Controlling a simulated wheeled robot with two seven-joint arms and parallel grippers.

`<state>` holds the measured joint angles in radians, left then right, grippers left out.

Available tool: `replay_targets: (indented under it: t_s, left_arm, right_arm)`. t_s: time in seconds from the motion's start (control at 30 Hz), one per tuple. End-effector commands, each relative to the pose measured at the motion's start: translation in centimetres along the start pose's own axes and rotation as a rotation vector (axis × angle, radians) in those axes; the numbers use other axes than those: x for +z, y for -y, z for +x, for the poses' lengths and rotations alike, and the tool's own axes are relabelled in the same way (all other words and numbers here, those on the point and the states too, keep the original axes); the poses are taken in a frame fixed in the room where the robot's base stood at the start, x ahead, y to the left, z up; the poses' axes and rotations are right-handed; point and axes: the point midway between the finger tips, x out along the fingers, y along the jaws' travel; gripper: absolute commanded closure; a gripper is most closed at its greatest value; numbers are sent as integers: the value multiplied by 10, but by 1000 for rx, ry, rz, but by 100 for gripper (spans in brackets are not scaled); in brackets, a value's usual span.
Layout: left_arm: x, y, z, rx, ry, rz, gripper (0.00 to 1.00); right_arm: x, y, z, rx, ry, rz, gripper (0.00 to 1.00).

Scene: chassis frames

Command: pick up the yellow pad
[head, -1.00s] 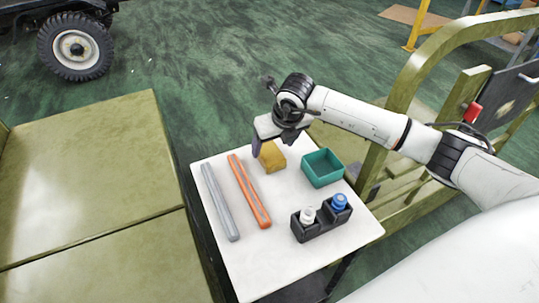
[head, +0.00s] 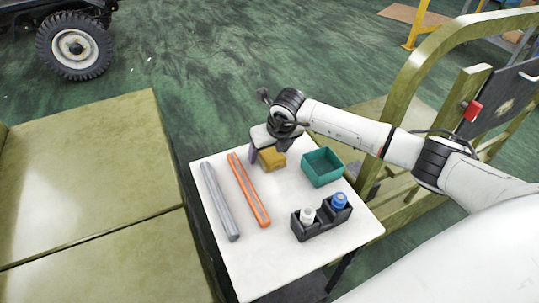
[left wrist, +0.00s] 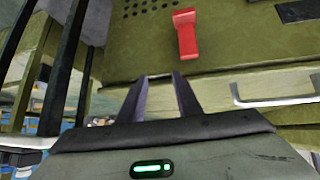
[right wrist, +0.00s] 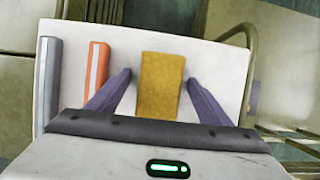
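The yellow pad (head: 272,158) lies on the white table (head: 270,262) near its far edge, in the head view. In the right wrist view the yellow pad (right wrist: 161,86) stands between the two purple fingers, with a gap on each side. My right gripper (right wrist: 160,82) is open around the pad and not closed on it. In the head view the right gripper (head: 266,154) is low over the pad and partly hides it. My left gripper (left wrist: 162,78) is open and empty, away from the table, facing an olive panel with a red handle.
A grey bar (head: 220,200) and an orange bar (head: 248,190) lie left of the pad. A green open bin (head: 322,168) stands to its right. A black holder (head: 321,224) with a white bottle (head: 307,215) and a blue-capped bottle (head: 338,200) stands nearer. The table's near part is clear.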

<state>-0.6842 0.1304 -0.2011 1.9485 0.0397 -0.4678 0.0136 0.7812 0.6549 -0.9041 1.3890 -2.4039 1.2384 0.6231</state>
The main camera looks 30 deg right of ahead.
Motion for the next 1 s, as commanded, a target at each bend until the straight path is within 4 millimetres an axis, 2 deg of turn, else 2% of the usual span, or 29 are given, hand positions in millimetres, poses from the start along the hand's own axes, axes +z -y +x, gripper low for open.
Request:
replay_targets:
  t_s: [0.03,0.2,0.27,0.47,0.6,1.0]
  left_arm:
    - [1,0,0,0,2,0,69]
    - [2,0,-1,0,5,0,69]
    - [2,0,-1,0,5,0,69]
    - [2,0,-1,0,5,0,69]
    - [-1,0,-4,0,4,0,69]
    - [1,-1,-2,1,4,1,69]
  right_arm:
    - [0,0,0,0,0,0,34]
    - [0,0,0,0,0,0,63]
    - [0,0,0,0,0,0,71]
    - [0,0,-1,0,0,0,72]
    - [4,0,-8,1,3,0,72]
    - [34,0,-78,0,5,-1,72]
